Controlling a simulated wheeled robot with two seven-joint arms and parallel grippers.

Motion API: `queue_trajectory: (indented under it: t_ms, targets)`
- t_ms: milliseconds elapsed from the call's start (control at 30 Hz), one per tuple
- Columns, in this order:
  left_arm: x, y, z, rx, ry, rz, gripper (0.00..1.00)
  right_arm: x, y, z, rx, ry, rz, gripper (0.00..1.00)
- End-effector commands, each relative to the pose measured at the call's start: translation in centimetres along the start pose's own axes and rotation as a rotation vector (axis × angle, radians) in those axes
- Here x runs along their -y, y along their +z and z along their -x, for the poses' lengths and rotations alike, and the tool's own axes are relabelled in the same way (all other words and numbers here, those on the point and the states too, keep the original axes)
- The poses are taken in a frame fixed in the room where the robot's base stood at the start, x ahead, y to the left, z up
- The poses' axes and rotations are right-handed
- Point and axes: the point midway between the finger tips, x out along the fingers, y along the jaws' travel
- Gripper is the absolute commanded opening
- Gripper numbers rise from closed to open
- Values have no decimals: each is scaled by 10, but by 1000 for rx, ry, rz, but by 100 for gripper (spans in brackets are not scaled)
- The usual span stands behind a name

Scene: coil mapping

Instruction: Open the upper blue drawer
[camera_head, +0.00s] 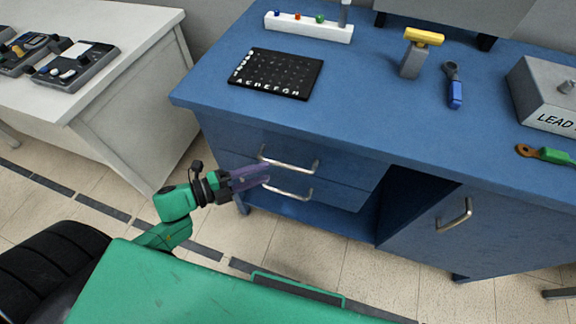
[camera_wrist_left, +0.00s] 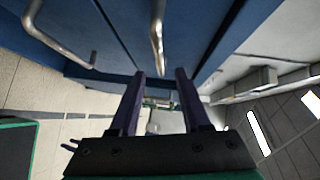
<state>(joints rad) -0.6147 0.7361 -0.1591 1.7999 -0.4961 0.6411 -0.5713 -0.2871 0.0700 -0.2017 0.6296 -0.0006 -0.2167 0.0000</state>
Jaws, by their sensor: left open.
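The upper blue drawer (camera_head: 232,138) is in the left part of the blue desk and looks shut. Its silver bar handle (camera_head: 290,164) also shows in the left wrist view (camera_wrist_left: 158,42), just beyond my fingertips and roughly in line with the gap between them. The lower drawer's handle (camera_head: 290,194) is below it, and in the left wrist view it is at the upper left (camera_wrist_left: 62,46). My left gripper (camera_head: 266,174) is open and empty in front of the drawers, near the left ends of the handles. It also shows in the left wrist view (camera_wrist_left: 160,74). My right gripper is not in view.
A cabinet door with a handle (camera_head: 455,215) is at the desk's right. On the desktop (camera_head: 360,110) are a black lettered board (camera_head: 276,73), a yellow-topped tool (camera_head: 422,40) and a grey LEAD box (camera_head: 548,95). A white table (camera_head: 130,60) stands at left. Floor shows before the drawers.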

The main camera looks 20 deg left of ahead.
Motion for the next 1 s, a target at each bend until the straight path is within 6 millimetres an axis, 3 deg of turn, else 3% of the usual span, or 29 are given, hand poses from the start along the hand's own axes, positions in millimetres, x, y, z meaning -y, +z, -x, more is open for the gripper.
queue_trajectory:
  t_ms: [100,300,633,700,767,1000]
  targets:
    - [2,2,-33,2,-5,0,47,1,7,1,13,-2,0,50]
    - [1,1,-71,3,-2,2,47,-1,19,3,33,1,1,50]
    - [-1,1,-78,3,1,4,47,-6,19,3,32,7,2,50]
    - [-1,1,-78,3,1,4,20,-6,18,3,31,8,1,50]
    - [-1,1,-78,3,1,4,0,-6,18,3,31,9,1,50]
    - [-1,1,-78,3,1,4,0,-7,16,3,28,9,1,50]
